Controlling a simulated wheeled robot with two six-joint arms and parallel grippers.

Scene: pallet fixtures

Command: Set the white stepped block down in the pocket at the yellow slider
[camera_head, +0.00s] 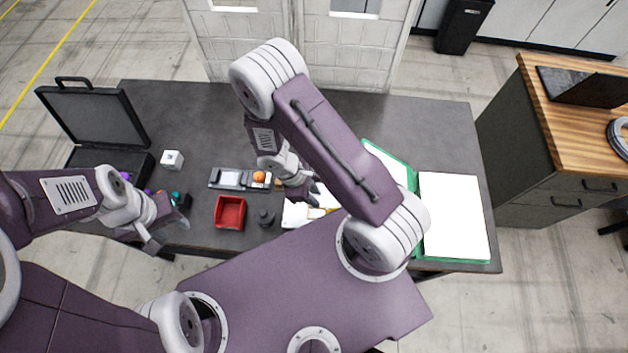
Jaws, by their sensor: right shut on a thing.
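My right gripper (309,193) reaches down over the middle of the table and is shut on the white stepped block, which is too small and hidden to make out. Just below it lies a white fixture (294,216) with a yellow part (318,213), perhaps the yellow slider. My arm covers part of that fixture, and I cannot make out the pocket. The gripper seems above the fixture; whether anything touches is unclear. My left gripper (170,232) is open and empty at the table's front left edge.
A grey fixture (229,179) with an orange ball (259,176) lies left of my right gripper. Near it are a red bin (230,212), a dark round piece (265,217) and a white cube (171,160). An open black case (95,117) stands left; a green-edged white board (454,215) lies right.

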